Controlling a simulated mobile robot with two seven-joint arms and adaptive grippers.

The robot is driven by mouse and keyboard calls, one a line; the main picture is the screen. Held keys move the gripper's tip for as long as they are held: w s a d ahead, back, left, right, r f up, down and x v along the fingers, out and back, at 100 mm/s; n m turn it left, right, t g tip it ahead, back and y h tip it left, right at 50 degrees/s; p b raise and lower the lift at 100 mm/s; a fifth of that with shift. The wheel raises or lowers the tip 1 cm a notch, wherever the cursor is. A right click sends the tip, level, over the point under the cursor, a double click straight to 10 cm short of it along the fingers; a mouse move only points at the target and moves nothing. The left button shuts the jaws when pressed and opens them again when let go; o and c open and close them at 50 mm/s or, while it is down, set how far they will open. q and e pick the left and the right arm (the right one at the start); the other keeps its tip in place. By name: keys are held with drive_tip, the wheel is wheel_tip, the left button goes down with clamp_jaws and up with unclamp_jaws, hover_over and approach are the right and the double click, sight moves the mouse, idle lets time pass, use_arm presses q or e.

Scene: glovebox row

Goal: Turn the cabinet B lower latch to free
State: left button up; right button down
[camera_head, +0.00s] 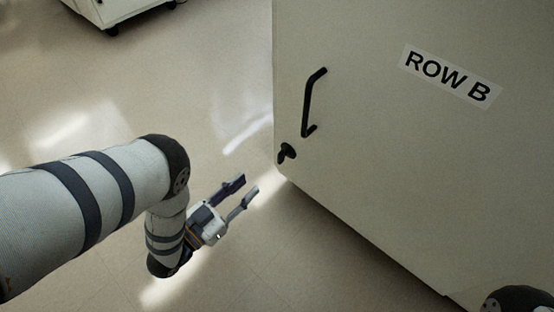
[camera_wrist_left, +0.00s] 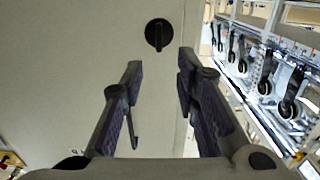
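The cabinet (camera_head: 380,150) fills the right of the head view and carries a "ROW B" label (camera_head: 450,76). Its lower latch (camera_head: 286,153) is a small black knob near the door's lower left corner, below a black bar handle (camera_head: 315,103). In the left wrist view the latch (camera_wrist_left: 158,34) is a round black disc with a raised grip, ahead of the fingers and apart from them. My left gripper (camera_head: 242,190) is open and empty, to the lower left of the latch; its parted fingers show in the left wrist view (camera_wrist_left: 160,85). My right gripper is not seen.
Another white cabinet on casters (camera_head: 110,12) is at the top left of the head view. The floor (camera_head: 235,60) left of the ROW B cabinet is clear.

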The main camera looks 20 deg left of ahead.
sight(278, 157)
use_arm(q)
drive_tip(key=b+x, duration=0.1)
drive_tip(key=x, duration=0.3)
drive_tip(key=b+x, duration=0.1)
drive_tip(key=x, duration=0.3)
drive_tip(key=b+x, duration=0.1)
drive_tip(key=x, duration=0.3)
drive_tip(key=shift+s+d+r+b, duration=0.1)
drive_tip(key=shift+r+b, duration=0.25)
drive_tip(key=shift+b, duration=0.05)
drive_tip(key=shift+c, duration=0.5)
clamp_jaws()
